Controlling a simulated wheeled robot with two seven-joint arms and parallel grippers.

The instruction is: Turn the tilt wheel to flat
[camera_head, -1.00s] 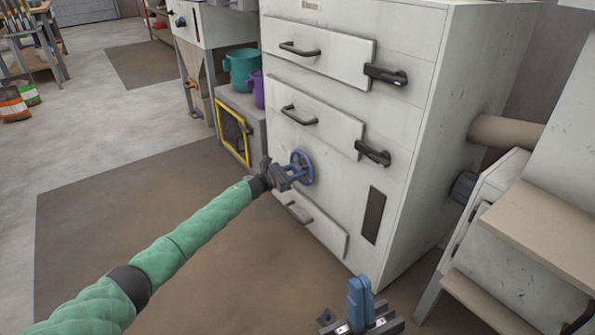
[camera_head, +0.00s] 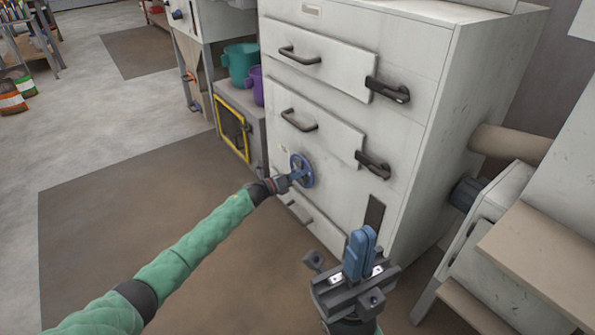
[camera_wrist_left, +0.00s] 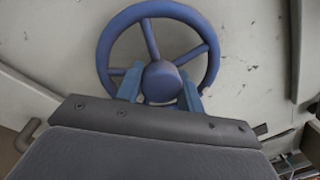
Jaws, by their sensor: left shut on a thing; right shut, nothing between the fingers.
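The blue tilt wheel (camera_head: 302,170) is mounted on the front of the white cabinet, low on its left side. The left wrist view shows its rim, spokes and round hub (camera_wrist_left: 161,81) close up. My left gripper (camera_head: 291,176) is at the wheel.
The white cabinet (camera_head: 420,130) has drawer fronts with dark handles (camera_head: 300,54) and latches (camera_head: 388,90). A yellow-framed box (camera_head: 233,133) and teal and purple buckets (camera_head: 240,62) stand left of it. A wooden-topped stand (camera_head: 540,255) is at right.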

